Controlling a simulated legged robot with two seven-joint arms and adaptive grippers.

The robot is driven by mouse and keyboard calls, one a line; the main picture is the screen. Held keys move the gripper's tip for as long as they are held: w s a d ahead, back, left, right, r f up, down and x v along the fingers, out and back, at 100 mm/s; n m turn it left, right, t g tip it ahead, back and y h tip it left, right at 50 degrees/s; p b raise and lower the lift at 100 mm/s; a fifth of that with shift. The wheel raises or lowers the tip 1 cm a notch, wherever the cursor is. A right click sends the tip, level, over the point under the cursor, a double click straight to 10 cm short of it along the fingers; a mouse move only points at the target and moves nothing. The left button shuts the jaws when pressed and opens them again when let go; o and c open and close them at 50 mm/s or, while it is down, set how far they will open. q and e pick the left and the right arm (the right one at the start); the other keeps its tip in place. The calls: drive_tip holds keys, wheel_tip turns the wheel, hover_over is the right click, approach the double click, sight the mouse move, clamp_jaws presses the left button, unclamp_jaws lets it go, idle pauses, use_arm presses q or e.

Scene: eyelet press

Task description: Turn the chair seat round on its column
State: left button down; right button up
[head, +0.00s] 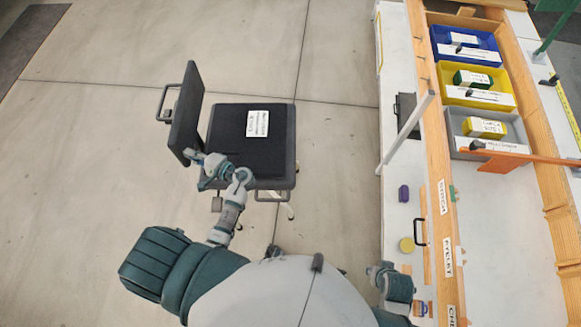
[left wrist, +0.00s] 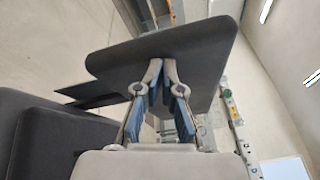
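The chair's dark seat (head: 265,138) carries a white label and faces up in the head view. Its dark backrest (head: 187,108) stands at the seat's left side, with a handle loop (head: 166,103) on its outer side. My left gripper (head: 193,157) is at the backrest's near end. In the left wrist view its fingertips (left wrist: 162,64) are close together and overlap the backrest (left wrist: 200,55); whether they grip it is unclear. The seat (left wrist: 50,135) shows at the left there. The column is mostly hidden under the seat. My right gripper (head: 377,270) is at lower right, too small to read.
A white workbench (head: 395,55) with wooden rails runs along the right. It holds blue (head: 485,56), yellow (head: 507,100) and grey (head: 510,142) bins, a purple item (head: 403,193) and a yellow round item (head: 407,244). Floor is clear left of and beyond the chair.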

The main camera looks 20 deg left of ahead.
use_arm(q)
drive_tip(key=s, duration=0.1)
drive_tip(key=s+d, duration=0.1)
drive_tip(key=s+p, duration=0.1)
drive_tip(key=shift+d, duration=0.25)
drive_tip(key=shift+s+d+p, duration=0.45)
drive_tip(key=shift+s+d, duration=0.5)
drive_tip(key=shift+d, duration=0.05)
drive_tip(key=shift+a, duration=0.15)
